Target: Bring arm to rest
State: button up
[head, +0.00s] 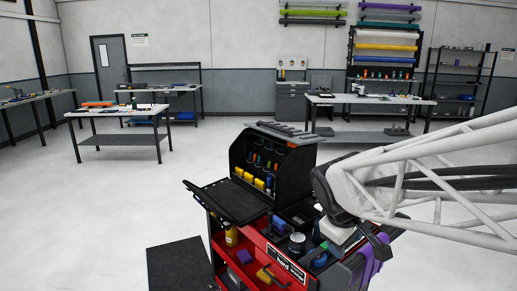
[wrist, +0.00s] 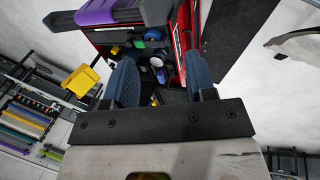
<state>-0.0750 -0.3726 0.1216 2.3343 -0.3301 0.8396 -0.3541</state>
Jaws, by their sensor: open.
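My gripper (wrist: 163,78) shows in the wrist view with its two blue fingers spread wide apart. I see nothing held between them; the cart lies beyond the gap. In the head view my arm reaches in from the right, and its end is over the right side of the red tool cart (head: 225,249). The fingers cannot be made out clearly there. The cart also shows in the wrist view (wrist: 188,22), at the top.
A black cabinet (head: 237,152) with colored tools stands on the cart, with a fold-out black shelf (head: 228,200) at its left. A yellow piece (wrist: 80,81) shows left of the fingers. Workbenches (head: 117,112) stand farther back. The pale floor (head: 90,205) at left is clear.

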jog(key=s+m+y, duration=0.2)
jog(key=s+m, duration=0.5)
jog(key=s, duration=0.8)
jog(key=shift+s+a+f+y, duration=0.25)
jog(key=shift+s+f+y, duration=0.1)
jog(key=shift+f, duration=0.1)
